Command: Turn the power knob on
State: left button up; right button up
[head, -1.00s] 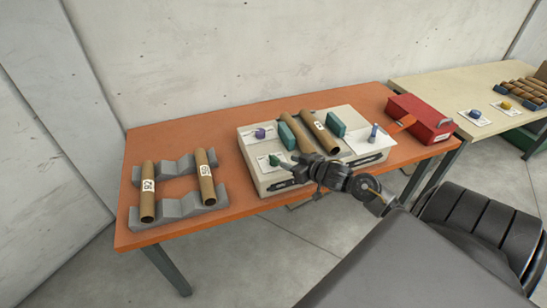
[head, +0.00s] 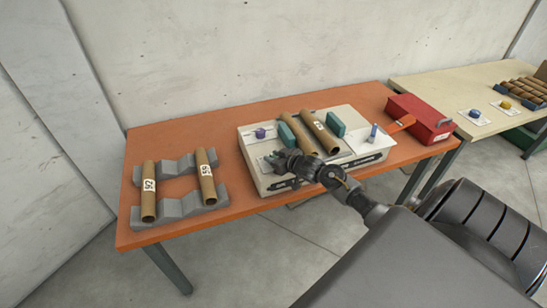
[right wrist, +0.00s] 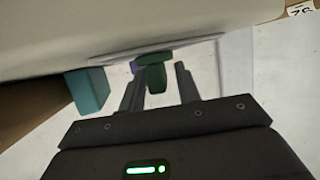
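The winder (head: 262,180), a low cream box, sits on the orange table. In the right wrist view a dark green knob (right wrist: 153,74) stands out from a pale plate (right wrist: 110,53). My right gripper (right wrist: 158,88) is open, its two fingers pointing at this knob, one to each side in the picture. I cannot tell whether they touch it. In the head view my right gripper (head: 273,161) is over the winder's front left, and the green knob there is mostly hidden. A purple knob (head: 260,133) is behind it on the winder. My left gripper is out of view.
Two cardboard tubes (head: 297,133) lie on the winder between teal blocks (head: 336,124). Two labelled tubes (head: 149,190) rest on grey cradles (head: 179,207) at left. A red box (head: 420,120) is at right. A blue knob (head: 373,131) is on the winder's right.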

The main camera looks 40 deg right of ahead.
grip_shut()
jog(key=shift+a, duration=0.15)
